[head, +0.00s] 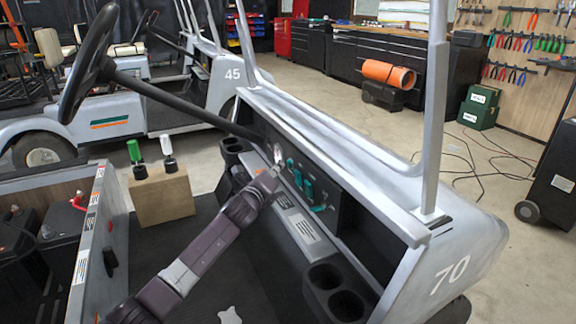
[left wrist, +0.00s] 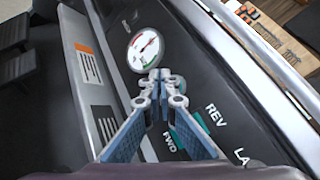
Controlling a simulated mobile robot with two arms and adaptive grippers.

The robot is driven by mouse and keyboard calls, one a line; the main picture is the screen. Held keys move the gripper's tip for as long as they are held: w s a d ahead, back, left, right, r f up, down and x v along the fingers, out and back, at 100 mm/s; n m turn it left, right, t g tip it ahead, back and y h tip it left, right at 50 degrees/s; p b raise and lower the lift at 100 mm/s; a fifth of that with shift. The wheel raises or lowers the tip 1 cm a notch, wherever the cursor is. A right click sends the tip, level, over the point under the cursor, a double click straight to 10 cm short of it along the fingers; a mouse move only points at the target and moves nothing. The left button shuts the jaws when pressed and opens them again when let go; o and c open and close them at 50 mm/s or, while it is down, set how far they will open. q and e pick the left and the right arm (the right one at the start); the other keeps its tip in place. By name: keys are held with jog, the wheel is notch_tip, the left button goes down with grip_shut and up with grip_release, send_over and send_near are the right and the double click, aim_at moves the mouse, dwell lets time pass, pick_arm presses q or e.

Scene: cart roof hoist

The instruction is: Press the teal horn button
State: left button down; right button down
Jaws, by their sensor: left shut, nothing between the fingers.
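My left gripper (head: 276,171) is at the dash of cart 70, just below the round gauge (head: 278,153). In the left wrist view its fingers (left wrist: 161,77) are shut and empty, with the tips over the lower edge of the gauge (left wrist: 145,50). A small greyish-teal shape shows just beside the tips; I cannot tell if it is the horn button or whether the tips touch it. A teal switch (left wrist: 191,128) sits by the FWD and REV labels, partly behind a finger. In the head view teal controls (head: 307,190) line the dash. My right gripper is not in view.
The steering wheel (head: 88,62) and its column pass above my left arm. Cup holders (head: 335,290) sit at the lower right. A wooden block (head: 160,196) with green and white-topped levers stands on the left. Cart 45 (head: 215,85) is behind.

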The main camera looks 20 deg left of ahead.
pick_arm(q)
jog(key=shift+w+d, duration=0.2)
jog(key=shift+d, duration=0.05)
jog(key=shift+w+d, duration=0.25)
jog(key=shift+w, duration=0.1)
dwell(0.7)
jog(key=shift+s, duration=0.1)
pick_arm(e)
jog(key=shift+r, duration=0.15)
pick_arm(q)
jog(key=shift+s+a, duration=0.1)
jog(key=shift+s+a+p, duration=0.4)
jog(key=shift+s+p, duration=0.05)
jog(key=shift+p, duration=0.2)
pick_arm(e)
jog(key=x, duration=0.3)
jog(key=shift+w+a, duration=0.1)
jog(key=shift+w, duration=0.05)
